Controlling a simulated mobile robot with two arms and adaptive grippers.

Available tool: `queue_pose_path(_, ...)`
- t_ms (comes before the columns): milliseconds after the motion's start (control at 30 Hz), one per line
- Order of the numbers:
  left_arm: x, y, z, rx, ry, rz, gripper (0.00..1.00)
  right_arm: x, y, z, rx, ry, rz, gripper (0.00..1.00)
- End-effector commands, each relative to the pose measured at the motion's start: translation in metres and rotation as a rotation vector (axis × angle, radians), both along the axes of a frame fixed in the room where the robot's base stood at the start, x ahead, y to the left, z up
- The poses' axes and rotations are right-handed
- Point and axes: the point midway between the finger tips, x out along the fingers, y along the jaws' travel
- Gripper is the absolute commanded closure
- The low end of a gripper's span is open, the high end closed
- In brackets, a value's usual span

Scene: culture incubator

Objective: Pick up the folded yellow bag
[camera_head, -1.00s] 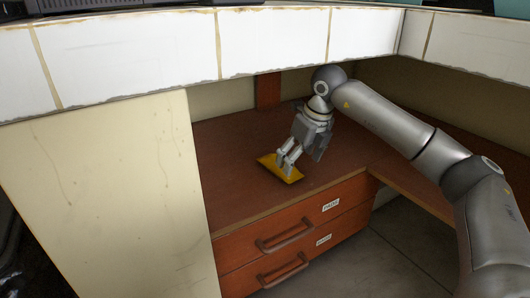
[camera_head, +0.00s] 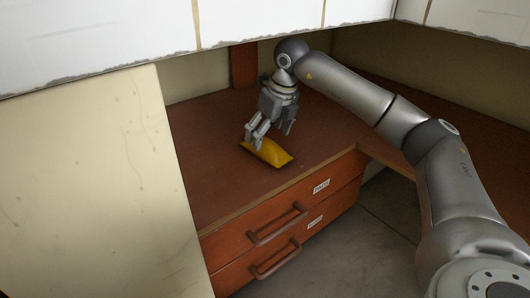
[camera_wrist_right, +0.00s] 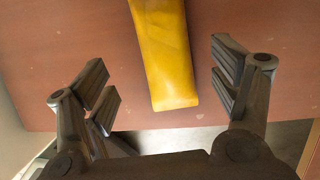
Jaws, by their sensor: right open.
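The folded yellow bag (camera_head: 267,152) lies on the brown desk top, near its front edge above the drawers. My right gripper (camera_head: 269,139) is just above and behind it, pointing down, with its fingers spread. In the right wrist view the yellow bag (camera_wrist_right: 165,55) lies between the two fingers of my open right gripper (camera_wrist_right: 165,90), with a gap on either side. Its far end runs out of the top of that view. My left gripper is not in view.
The brown desk top (camera_head: 215,165) is otherwise clear around the bag. Two labelled drawers with handles (camera_head: 277,224) sit below it. A cream panel (camera_head: 85,190) stands at the left, and a white tiled counter edge (camera_head: 250,22) hangs above.

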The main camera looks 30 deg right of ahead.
Motion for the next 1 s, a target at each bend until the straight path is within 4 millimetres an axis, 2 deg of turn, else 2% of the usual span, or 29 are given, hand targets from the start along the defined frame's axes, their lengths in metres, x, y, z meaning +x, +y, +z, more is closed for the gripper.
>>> queue_pose_path(33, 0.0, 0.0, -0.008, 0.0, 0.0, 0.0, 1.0, 0.001, 0.0, -0.008, 0.0, 0.001, 0.0, 0.18)
queue_pose_path(333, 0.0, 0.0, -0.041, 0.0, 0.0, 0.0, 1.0, 0.011, -0.004, -0.039, 0.001, 0.001, 0.0, 0.18)
queue_pose_path(467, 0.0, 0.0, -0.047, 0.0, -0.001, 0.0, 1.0, 0.013, -0.004, -0.046, 0.0, 0.001, 0.0, 0.18)
queue_pose_path(700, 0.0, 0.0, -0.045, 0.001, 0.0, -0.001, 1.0, 0.014, -0.004, -0.045, 0.0, 0.001, 0.0, 0.18)
queue_pose_path(1000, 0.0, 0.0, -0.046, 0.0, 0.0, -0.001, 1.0, 0.014, -0.004, -0.045, 0.0, 0.001, 0.0, 0.55)
